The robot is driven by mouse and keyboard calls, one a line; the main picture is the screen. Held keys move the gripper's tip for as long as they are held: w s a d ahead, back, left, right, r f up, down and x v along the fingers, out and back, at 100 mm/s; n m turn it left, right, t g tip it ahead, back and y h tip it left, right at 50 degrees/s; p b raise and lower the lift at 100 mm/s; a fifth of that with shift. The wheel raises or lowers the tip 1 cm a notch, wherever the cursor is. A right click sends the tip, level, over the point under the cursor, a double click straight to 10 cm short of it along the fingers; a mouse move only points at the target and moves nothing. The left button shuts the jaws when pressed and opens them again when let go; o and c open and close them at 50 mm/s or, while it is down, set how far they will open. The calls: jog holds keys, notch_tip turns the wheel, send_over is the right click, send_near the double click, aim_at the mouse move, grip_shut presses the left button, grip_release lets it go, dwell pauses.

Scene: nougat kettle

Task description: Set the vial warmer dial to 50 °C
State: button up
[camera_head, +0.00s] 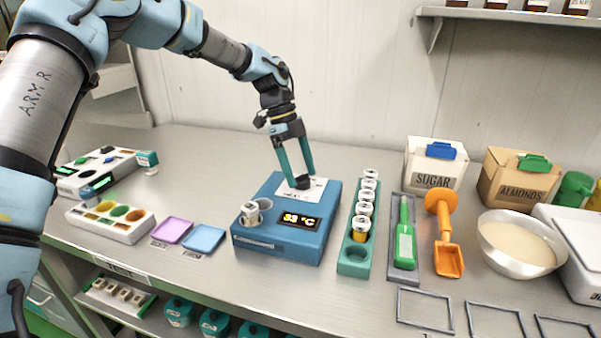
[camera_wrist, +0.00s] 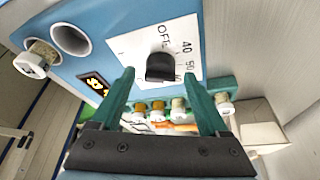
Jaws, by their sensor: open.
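The blue vial warmer (camera_head: 262,228) stands on the steel bench in the head view. Its black dial (camera_wrist: 160,67) sits on a white label plate (camera_wrist: 122,46) with OFF, 40 and 50 marks readable in the wrist view. The dial's pointer direction cannot be made out. The lit display (camera_head: 299,221) appears to read 33 °C. My gripper (camera_head: 298,178) points down at the dial. In the wrist view its two green fingers (camera_wrist: 159,76) are open, one on each side of the dial, with gaps visible.
A capped vial (camera_head: 250,213) stands in one warmer well; the well beside it is empty. A green rack (camera_head: 355,262) with several vials stands close right. Pink and blue trays (camera_head: 206,238) lie left. Sugar and almond boxes (camera_head: 434,166) stand farther right.

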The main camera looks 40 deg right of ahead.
jog(key=b+v, duration=0.2)
jog(key=v, duration=0.8)
jog(key=shift+r, duration=0.15)
jog(key=w+a+f+n+t, duration=0.1)
jog(key=w+a+f+n, duration=0.1)
jog(key=a+n, duration=0.45)
jog(key=w+a+f+n+t, duration=0.1)
jog(key=w+a+f+n, duration=0.2)
jog(key=a, duration=0.6)
jog(key=w+a+f+n+t, duration=0.1)
jog(key=w+a+n+t, duration=0.1)
jog(key=a+n, duration=0.5)
jog(key=s+a+f+n+t, duration=0.1)
jog(key=s+a+n, duration=0.3)
jog(key=a+n, duration=0.4)
jog(key=s+a+f+n+t, duration=0.1)
jog(key=s+a+f+n, duration=0.2)
jog(key=a+n, duration=0.5)
jog(key=s+a, duration=0.1)
jog(key=a, duration=0.8)
jog(key=shift+a+f+y, duration=0.2)
jog(key=shift+a+y, duration=0.1)
jog(key=shift+a, duration=0.05)
jog(key=shift+w, duration=0.1)
